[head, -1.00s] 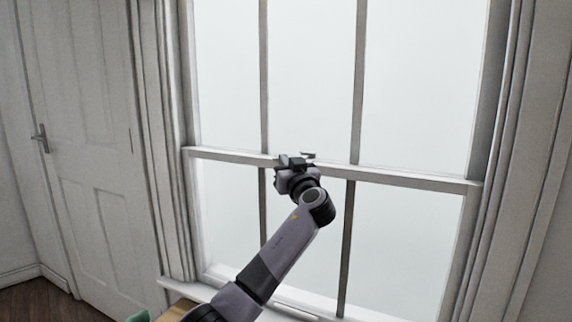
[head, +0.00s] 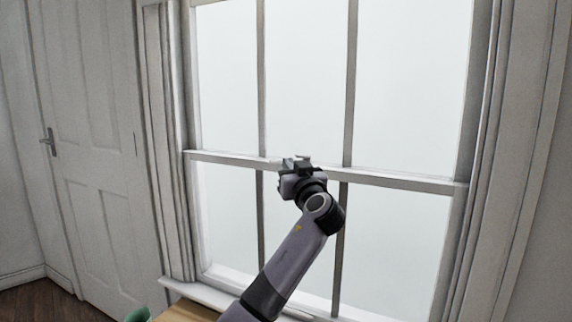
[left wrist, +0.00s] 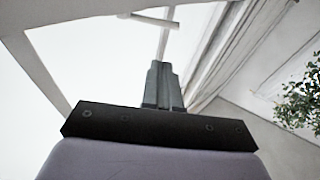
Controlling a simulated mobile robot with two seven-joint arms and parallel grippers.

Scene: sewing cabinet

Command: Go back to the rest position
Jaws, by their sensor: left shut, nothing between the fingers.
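My left gripper (head: 297,163) is raised in front of the window (head: 308,80), at about the height of its middle rail in the head view. In the left wrist view my left gripper (left wrist: 162,70) shows its two fingers together, with nothing between them. The arm rises from the bottom of the head view and leans to the right. My right gripper is not in view.
A white panelled door (head: 85,150) with a dark handle stands at the left. A wooden surface (head: 190,312) and a green object (head: 138,314) show at the bottom edge. A leafy plant (left wrist: 298,104) is at the right in the left wrist view.

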